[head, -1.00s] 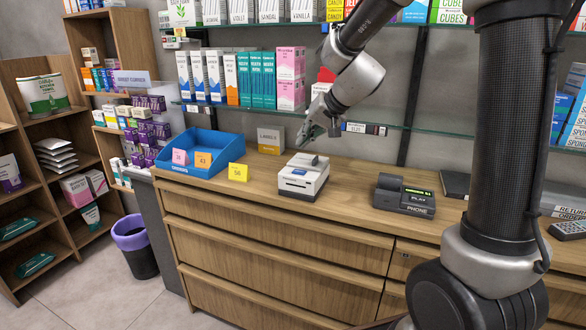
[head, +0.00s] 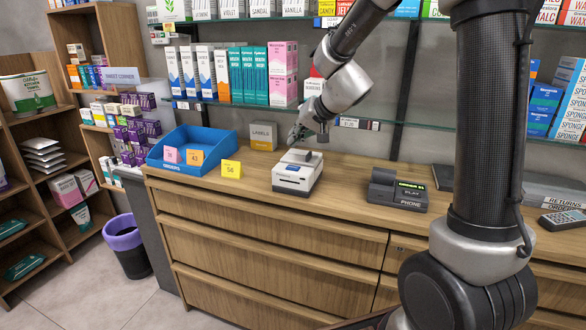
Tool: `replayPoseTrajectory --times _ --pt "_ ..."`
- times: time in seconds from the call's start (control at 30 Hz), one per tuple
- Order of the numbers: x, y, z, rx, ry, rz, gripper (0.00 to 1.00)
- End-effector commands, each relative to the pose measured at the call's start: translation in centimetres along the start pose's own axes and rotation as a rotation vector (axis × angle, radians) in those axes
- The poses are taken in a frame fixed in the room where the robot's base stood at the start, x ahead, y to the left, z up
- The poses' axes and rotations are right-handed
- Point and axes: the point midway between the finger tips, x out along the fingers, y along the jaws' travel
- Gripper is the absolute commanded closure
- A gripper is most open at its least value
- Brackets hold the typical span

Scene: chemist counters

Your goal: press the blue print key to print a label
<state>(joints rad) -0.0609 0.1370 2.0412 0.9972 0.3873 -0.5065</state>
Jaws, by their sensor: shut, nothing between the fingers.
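A small white label printer (head: 297,173) with a dark front slot and a grey top part stands on the wooden counter. I cannot make out the blue print key on it in the head view. My gripper (head: 294,140) is shut and empty. It hangs just above and behind the printer's top, in front of the shelf. Whether its fingertips touch the printer cannot be told from this angle.
A blue tray (head: 190,148) with numbered cards, a yellow card (head: 231,169) and a grey LABELS box (head: 264,135) stand left of the printer. A dark phone device (head: 398,190) stands to its right. A glass shelf (head: 350,121) with boxes runs behind.

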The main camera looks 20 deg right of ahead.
Motion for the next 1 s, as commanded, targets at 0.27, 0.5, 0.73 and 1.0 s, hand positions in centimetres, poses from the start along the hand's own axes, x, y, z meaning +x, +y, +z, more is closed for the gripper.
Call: replayPoseTrajectory --times 0.27,0.5,0.73,1.0 --pt "2.6 2.0 1.9 0.003 -0.001 0.002 1.00" --pt "3.5 2.6 2.5 0.001 0.000 0.001 1.00" --pt "3.6 2.6 2.6 -0.001 0.001 0.001 1.00" --pt "3.6 2.6 2.6 0.000 0.001 0.000 1.00"
